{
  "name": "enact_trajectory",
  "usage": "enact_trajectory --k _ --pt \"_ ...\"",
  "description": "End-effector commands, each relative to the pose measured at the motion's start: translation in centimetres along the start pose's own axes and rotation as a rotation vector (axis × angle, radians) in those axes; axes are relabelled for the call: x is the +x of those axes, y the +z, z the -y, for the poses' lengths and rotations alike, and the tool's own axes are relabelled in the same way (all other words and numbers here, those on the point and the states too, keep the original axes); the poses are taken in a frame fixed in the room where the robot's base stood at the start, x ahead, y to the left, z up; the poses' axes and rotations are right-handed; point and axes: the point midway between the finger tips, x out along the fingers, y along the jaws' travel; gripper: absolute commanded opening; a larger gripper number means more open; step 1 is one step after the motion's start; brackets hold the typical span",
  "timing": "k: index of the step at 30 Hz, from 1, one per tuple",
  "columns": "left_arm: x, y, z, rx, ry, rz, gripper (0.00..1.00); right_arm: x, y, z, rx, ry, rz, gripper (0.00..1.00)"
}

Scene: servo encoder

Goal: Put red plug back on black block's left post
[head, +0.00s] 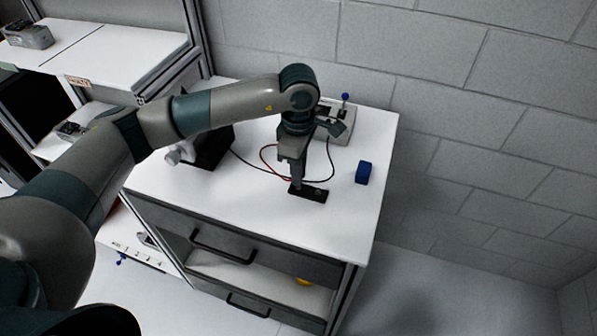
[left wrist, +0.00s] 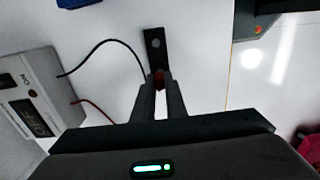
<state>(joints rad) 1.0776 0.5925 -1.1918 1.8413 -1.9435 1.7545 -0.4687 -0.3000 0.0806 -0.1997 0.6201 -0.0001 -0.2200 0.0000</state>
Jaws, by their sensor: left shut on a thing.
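The small black block (head: 313,194) lies on the white cabinet top near its front right. In the left wrist view the block (left wrist: 153,38) shows one bare round metal post. My left gripper (head: 295,187) points down over the block's left end in the head view. In the left wrist view its fingers (left wrist: 160,82) are shut on the red plug (left wrist: 159,76), of which only a little red shows between the tips. The plug is at the block's near end in that view; whether it is seated on the post there cannot be told. My right gripper is not in view.
A grey meter box (left wrist: 35,90) with a red wire (left wrist: 95,108) and a black wire (left wrist: 100,45) stands behind the gripper. A blue block (head: 363,172) lies to the right. A dark box (head: 212,150) stands left. The front of the top is clear.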

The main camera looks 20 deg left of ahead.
Motion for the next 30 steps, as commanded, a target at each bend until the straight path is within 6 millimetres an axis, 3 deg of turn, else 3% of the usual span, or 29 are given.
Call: enact_trajectory --k 29,30 --pt "0.31 -0.01 0.02 0.000 -0.001 0.000 0.00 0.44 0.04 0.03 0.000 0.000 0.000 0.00" --pt "0.32 -0.01 0.02 0.000 -0.001 0.000 0.14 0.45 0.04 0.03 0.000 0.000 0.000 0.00"
